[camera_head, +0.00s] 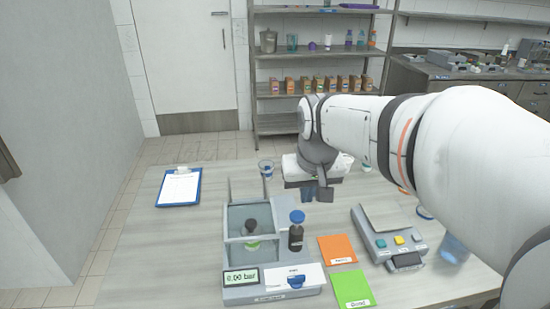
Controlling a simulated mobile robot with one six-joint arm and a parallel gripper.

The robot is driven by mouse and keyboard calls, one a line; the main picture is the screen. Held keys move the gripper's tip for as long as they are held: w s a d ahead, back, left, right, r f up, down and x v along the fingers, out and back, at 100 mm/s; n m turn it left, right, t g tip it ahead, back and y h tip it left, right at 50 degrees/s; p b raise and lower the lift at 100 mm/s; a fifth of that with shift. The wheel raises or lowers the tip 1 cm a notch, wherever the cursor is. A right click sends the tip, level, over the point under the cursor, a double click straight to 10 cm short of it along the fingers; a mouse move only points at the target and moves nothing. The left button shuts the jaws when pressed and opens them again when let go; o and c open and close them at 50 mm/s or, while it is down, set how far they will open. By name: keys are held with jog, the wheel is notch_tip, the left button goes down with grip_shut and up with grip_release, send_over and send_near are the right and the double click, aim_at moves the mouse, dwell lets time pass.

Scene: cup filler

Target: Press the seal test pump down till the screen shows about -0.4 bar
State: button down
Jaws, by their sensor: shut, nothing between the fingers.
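The seal test device (243,296) stands on the table at the front, with a clear chamber (236,217) at its left. Its screen (240,277) appears to read 0.00 bar. A dark upright column with a blue top (296,217), apparently the pump, stands at the chamber's right side. A dark bottle with a green band (252,234) is inside the chamber. My gripper (317,193) is shut and empty, pointing down behind and slightly right of the blue top, apart from it in the picture. Its height above the table is hard to tell.
A blue lever or valve (296,282) sits on the device's white panel. An orange card (338,249) and a green card (351,288) lie right of it, then a grey machine with buttons (387,240). A cup (266,168) and clipboard (180,187) are further back.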

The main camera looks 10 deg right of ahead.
jog(key=w+r, duration=0.1)
jog(key=w, duration=0.1)
jog(key=w+r, duration=0.1)
jog(key=shift+w+r, duration=0.35)
jog(key=shift+w, duration=0.05)
jog(key=shift+f, duration=0.15)
jog(key=p, duration=0.2)
send_near(297, 215)
jog(key=x, duration=0.5)
jog(key=shift+w+f, duration=0.15)
jog(key=shift+w, duration=0.1)
jog(key=shift+f, duration=0.6)
jog(key=shift+f, duration=0.1)
